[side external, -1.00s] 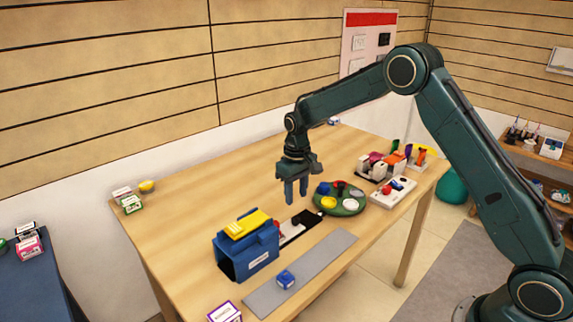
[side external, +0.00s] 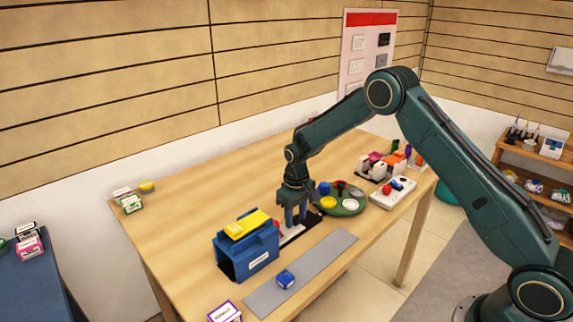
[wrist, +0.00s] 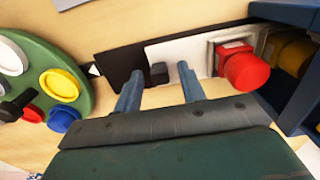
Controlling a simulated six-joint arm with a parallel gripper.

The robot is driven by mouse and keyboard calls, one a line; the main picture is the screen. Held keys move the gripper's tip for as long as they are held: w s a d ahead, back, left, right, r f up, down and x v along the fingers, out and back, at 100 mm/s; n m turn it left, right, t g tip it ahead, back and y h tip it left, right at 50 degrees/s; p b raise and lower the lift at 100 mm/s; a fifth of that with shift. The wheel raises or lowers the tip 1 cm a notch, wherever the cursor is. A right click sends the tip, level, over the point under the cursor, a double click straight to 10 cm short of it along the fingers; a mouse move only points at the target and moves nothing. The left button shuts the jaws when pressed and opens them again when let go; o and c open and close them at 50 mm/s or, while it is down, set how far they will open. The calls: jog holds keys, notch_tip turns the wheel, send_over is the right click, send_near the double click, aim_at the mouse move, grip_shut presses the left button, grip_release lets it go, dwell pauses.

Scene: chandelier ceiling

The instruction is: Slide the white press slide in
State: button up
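The white press slide (wrist: 192,48) lies flat on a black strip (wrist: 118,68) beside the blue press (side external: 248,254). In the wrist view it carries a small black knob (wrist: 159,74) at its left end and a red block (wrist: 240,66) at its right end, near the press mouth. My gripper (wrist: 159,71) is open, low over the slide. Its fingertips appear on either side of the black knob; I cannot tell whether they touch it. In the side view my gripper (side external: 296,222) partly hides the slide.
A green round tray (side external: 344,208) with coloured pieces stands close to the right of my gripper. A white panel (side external: 392,192) with buttons lies beyond it. The table's left middle is clear.

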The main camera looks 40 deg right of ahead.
aim_at(287, 230)
grip_shut()
jog(key=shift+a, duration=1.65)
grip_release()
jog(key=shift+r, duration=0.1)
notch_tip(287, 230, up, 14)
